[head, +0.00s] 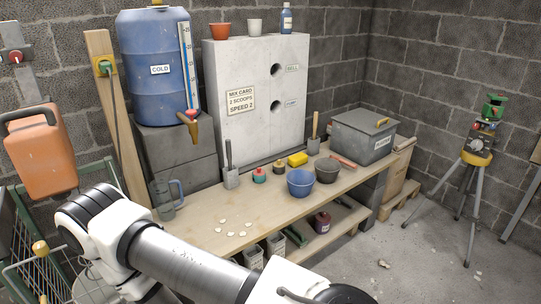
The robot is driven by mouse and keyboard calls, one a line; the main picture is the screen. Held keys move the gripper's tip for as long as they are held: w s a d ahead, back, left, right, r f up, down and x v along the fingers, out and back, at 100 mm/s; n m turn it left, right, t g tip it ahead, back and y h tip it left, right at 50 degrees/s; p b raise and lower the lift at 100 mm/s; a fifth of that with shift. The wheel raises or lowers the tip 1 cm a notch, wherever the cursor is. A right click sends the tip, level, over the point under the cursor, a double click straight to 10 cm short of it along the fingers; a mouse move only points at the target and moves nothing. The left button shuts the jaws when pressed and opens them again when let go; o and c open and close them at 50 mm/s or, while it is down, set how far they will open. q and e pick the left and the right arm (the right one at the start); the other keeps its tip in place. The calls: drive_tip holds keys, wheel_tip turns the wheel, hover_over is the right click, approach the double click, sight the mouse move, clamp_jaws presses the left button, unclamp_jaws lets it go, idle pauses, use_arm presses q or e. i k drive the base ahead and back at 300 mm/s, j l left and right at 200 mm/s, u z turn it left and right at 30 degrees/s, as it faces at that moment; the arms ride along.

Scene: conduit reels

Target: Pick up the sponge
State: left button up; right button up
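A yellow block that looks like the sponge (297,159) lies on the wooden workbench (200,205), towards its back edge. It is behind the blue bowl (300,182) and the dark bowl (327,170), and right of a small red-and-black item (279,168). Nothing covers it from above. One of my arms crosses the lower left of the head view, in front of the bench and well short of the sponge. Its gripper is not visible. My other gripper does not show either.
A blue barrel (155,70) and a grey panel (255,95) stand behind the bench. A grey lidded box (362,138) sits at its right end. A clear jug (165,198) and several pale pieces (232,234) are at the left. A tripod (476,158) stands right.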

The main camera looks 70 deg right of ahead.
sight(296, 160)
drive_tip(key=z, duration=2.4)
drive_tip(key=i+l+u, duration=0.1)
drive_tip(key=u, duration=0.35)
drive_tip(key=i+l+u, duration=0.2)
drive_tip(key=u, duration=0.2)
drive_tip(key=i+l+u, duration=0.1)
drive_tip(key=u, duration=0.35)
drive_tip(key=i+l+u, duration=0.1)
drive_tip(key=l, duration=0.45)
drive_tip(key=i+l+u, duration=0.1)
drive_tip(key=l, duration=0.45)
drive_tip(key=i+l+u, duration=0.1)
drive_tip(key=l, duration=0.45)
drive_tip(key=i+l+u, duration=0.1)
drive_tip(key=l, duration=0.5)
drive_tip(key=i+l+u, duration=0.1)
drive_tip(key=l, duration=0.5)
drive_tip(key=i+l, duration=0.55)
drive_tip(key=l, duration=0.1)
